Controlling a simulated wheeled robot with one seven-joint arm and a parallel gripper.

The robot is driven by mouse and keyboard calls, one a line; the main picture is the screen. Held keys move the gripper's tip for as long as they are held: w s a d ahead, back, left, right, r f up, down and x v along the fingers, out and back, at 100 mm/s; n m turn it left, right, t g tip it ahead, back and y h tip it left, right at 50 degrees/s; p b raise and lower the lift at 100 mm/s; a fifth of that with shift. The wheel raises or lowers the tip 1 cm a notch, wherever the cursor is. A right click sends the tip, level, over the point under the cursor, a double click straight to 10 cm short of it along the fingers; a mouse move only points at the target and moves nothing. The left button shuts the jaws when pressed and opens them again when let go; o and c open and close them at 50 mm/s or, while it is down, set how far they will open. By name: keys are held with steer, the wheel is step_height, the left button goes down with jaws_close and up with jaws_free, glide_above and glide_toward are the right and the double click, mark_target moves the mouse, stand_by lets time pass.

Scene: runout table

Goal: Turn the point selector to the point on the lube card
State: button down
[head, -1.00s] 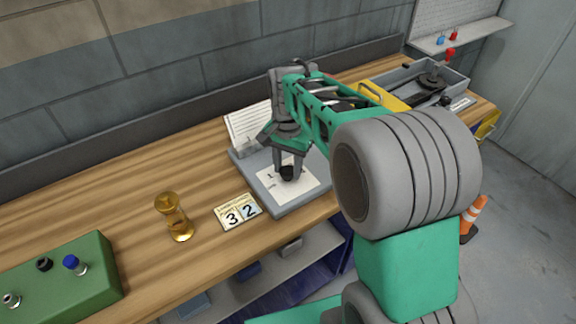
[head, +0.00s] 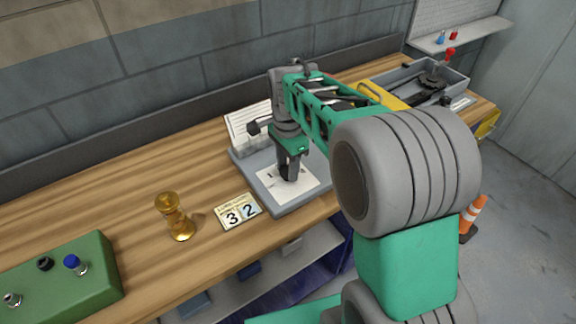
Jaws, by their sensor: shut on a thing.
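The point selector is a dark knob on a white dial sheet (head: 305,183) on a grey sloped box (head: 273,204). The dial shows a "1" at its upper left; its other marks are hidden or too small to read. My gripper (head: 288,176) points down over the dial and is shut on the knob, which its fingers mostly hide. I cannot tell where the knob points. A small cream card (head: 238,212) with the large digits 3 and 2 lies just left of the box. A white lined sheet (head: 245,127) stands behind the box.
A brass hourglass-shaped piece (head: 174,216) stands left of the digit card. A green box with knobs (head: 62,280) is at the front left. A grey tray (head: 455,83) with dark parts lies at the back right. Bare wood lies between the hourglass piece and the wall.

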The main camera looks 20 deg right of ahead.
mark_target(287, 170)
steer(key=shift+r, duration=0.1)
steer(key=c, duration=0.9)
jaws_free()
steer(key=shift+o, duration=0.2)
step_height(287, 170, up, 8)
steer(key=shift+f+b, duration=0.15)
steer(key=shift+b, duration=0.2)
steer(key=s+f+n+t, duration=0.1)
steer(key=s+f+n, duration=0.1)
steer(key=s+n, duration=0.5)
steer(key=s+f+n+t, duration=0.2)
steer(key=s+f+n, duration=0.1)
steer(key=s+n, duration=0.4)
steer(key=shift+s+n, duration=0.3)
